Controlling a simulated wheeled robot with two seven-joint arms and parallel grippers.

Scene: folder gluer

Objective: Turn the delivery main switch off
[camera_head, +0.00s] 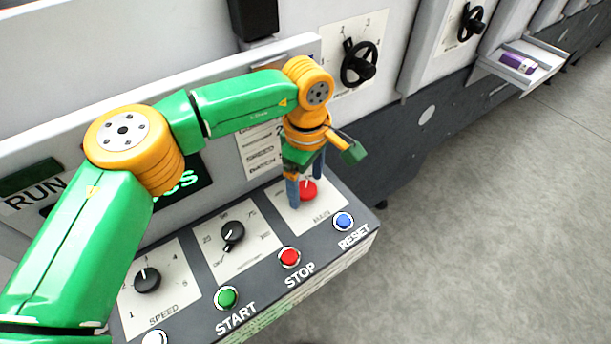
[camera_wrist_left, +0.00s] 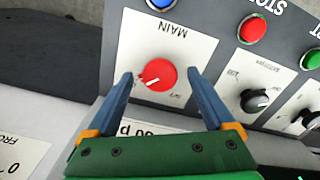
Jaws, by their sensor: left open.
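The main switch is a red round knob (camera_wrist_left: 158,75) with a white pointer mark, on a white plate (camera_wrist_left: 193,48) labelled MAIN in the left wrist view. In the head view the red knob (camera_head: 308,189) shows at the right end of the grey control panel (camera_head: 268,277), partly behind my gripper. My left gripper (camera_head: 306,183) is open, its two blue fingers on either side of the knob. In the left wrist view the fingers (camera_wrist_left: 160,75) stand apart with gaps to the knob. Whether the fingertips are down at knob height I cannot tell. My right gripper is not in view.
Near the knob are a blue RESET button (camera_head: 343,221), a red STOP button (camera_head: 289,257) and a green START button (camera_head: 227,297). Black SPEED (camera_head: 147,280) and percent (camera_head: 232,233) dials sit to the left. A black handwheel (camera_head: 359,64) is on the machine behind. Open floor lies right.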

